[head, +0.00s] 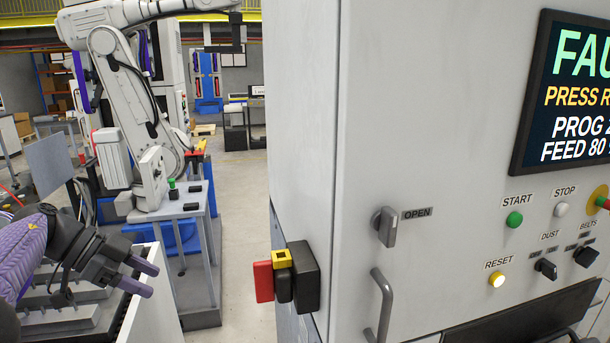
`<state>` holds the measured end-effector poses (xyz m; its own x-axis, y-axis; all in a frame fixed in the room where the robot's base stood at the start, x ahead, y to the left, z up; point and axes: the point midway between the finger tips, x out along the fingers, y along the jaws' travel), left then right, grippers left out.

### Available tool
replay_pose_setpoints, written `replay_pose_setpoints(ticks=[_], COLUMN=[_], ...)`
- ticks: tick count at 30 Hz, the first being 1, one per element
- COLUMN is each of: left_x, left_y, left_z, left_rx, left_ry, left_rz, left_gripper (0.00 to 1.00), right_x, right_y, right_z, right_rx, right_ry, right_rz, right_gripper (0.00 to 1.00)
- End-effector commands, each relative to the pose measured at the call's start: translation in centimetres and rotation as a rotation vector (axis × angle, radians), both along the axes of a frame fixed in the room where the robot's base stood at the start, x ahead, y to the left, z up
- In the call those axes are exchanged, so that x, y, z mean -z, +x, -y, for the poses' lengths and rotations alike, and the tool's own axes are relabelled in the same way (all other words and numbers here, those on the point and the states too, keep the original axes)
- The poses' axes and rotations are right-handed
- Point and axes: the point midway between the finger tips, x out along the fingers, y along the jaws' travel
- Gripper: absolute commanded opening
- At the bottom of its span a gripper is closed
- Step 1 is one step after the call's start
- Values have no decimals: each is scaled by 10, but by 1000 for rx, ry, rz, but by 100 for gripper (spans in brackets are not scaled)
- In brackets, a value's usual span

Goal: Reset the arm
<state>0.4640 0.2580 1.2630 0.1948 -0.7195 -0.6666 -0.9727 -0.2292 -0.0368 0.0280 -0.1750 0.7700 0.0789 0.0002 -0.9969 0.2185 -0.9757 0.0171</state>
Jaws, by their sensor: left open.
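A white jointed robot arm (125,95) stands on a grey pedestal table (165,212) at the left, with its upper link reaching right. A small green-topped button box (173,188) and dark boxes sit on that table. A round yellow button (496,280), which looks lit, is under the label RESET on the grey cabinet at the right. My left gripper (152,281) is at the lower left, its two purple-grey fingers apart and empty. It is in front of the pedestal and well left of the cabinet. My right gripper is not in view.
The cabinet's screen (567,95) is cut off and shows "FAU" and "PRESS R". START (515,219) and STOP (560,209) buttons, an OPEN knob (386,226) and a handle (382,307) are on its front. A red-yellow-black switch (282,275) juts from its left edge. Slotted tray (130,328) lies below my gripper.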

Motion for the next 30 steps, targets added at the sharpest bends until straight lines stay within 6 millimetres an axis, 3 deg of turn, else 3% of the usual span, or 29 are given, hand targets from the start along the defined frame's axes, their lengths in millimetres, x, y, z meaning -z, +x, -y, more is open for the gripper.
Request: replay_pose_setpoints(ticks=[8,14,17,20,23,24,26,30], left_x=[51,124,176,247,334,367,414,509], left_y=[13,23,23,14,-13,-29,-57,-143], left_z=[27,62,81,98,104,102,99,87], left_rx=[10,-38,-112,-257,-469,-556,-671,-882], left_ry=[-74,-179,-233,-270,-242,-209,-145,48], left_rz=[93,213,276,326,324,305,259,89], left_gripper=[54,54,54,54,54,54,54,54], right_x=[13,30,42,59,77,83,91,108], right_y=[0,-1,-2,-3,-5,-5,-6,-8], right_z=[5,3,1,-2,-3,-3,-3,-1], right_rx=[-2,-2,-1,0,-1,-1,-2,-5], right_ry=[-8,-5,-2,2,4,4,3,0], right_rz=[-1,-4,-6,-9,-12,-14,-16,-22], right_gripper=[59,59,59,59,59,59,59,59])
